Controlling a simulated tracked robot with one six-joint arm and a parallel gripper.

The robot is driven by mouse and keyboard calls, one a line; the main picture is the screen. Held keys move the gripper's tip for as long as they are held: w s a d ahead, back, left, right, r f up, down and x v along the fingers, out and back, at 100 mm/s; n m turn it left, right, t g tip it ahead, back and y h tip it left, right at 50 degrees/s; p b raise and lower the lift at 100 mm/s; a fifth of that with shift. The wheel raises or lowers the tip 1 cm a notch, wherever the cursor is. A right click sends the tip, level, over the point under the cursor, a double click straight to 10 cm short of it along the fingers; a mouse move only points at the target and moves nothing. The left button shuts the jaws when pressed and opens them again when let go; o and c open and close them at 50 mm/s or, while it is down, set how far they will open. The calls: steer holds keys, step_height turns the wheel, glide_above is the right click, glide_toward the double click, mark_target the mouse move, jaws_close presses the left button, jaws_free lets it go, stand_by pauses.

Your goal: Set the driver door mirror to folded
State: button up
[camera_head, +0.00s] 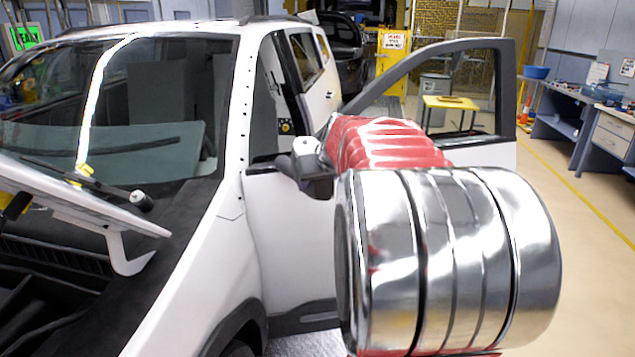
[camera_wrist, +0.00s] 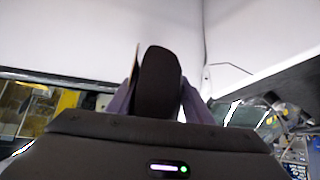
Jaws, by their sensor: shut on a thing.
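The driver door mirror (camera_head: 318,187) is a small dark housing with a paler upper part, beside the front edge of the open driver door (camera_head: 508,100) on the white car. My arm covers its right side in the head view. In the wrist view the mirror (camera_wrist: 158,75) is a dark rounded shape between the two purple-grey fingers of my gripper (camera_wrist: 160,90). The fingers are shut on it, one on each side. My gripper is mostly hidden behind my arm in the head view. I cannot tell the mirror's exact fold angle.
The raised bonnet (camera_head: 75,195) is at the left, near the windscreen (camera_head: 110,110). A yellow table (camera_head: 450,103) and a workbench (camera_head: 600,125) stand beyond the door. Floor (camera_head: 580,240) is clear at the right.

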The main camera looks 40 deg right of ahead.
steer(key=c, duration=0.7)
steer(key=shift+d, duration=0.2)
steer(key=shift+c, duration=0.6)
steer(key=shift+a, duration=0.15)
